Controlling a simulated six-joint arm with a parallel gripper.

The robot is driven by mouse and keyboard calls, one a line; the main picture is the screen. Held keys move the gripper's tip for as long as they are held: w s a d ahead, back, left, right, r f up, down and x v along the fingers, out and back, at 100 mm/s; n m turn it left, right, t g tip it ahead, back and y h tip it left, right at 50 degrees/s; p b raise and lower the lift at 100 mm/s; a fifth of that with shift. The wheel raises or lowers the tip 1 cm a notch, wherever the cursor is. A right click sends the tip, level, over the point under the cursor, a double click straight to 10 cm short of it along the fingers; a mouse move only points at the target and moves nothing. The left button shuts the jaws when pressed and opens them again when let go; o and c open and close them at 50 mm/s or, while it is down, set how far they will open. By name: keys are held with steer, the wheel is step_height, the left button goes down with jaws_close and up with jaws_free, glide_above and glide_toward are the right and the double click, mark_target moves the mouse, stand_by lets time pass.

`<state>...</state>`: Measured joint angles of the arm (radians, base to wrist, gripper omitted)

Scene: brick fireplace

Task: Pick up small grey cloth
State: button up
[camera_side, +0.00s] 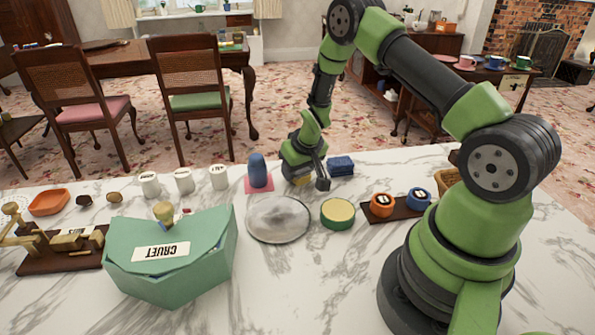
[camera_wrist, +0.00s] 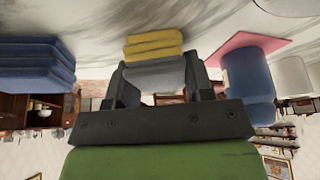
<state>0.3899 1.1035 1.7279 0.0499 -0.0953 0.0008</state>
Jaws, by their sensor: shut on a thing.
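The small grey cloth (camera_wrist: 155,76) is folded and lies between the two fingers of my gripper (camera_wrist: 158,70) in the wrist view. The fingers are shut on it from both sides. A folded yellow cloth (camera_wrist: 153,46) is right against the grey one, just past the fingertips. In the side view my gripper (camera_side: 306,179) is down at the marble counter, between a blue bottle-shaped thing and a folded blue stack. A bit of yellow cloth (camera_side: 302,181) shows under it there. The grey cloth is hidden by the gripper in the side view.
The blue folded stack (camera_side: 341,165) is close on the right, and the blue bottle shape (camera_side: 258,170) on a pink square (camera_side: 259,186) on the left. A grey round plate (camera_side: 279,219) and green tin (camera_side: 338,213) are in front. A green CRUET box (camera_side: 172,258) stands front left.

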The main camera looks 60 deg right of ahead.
step_height(320, 180, up, 10)
stand_by(0.6)
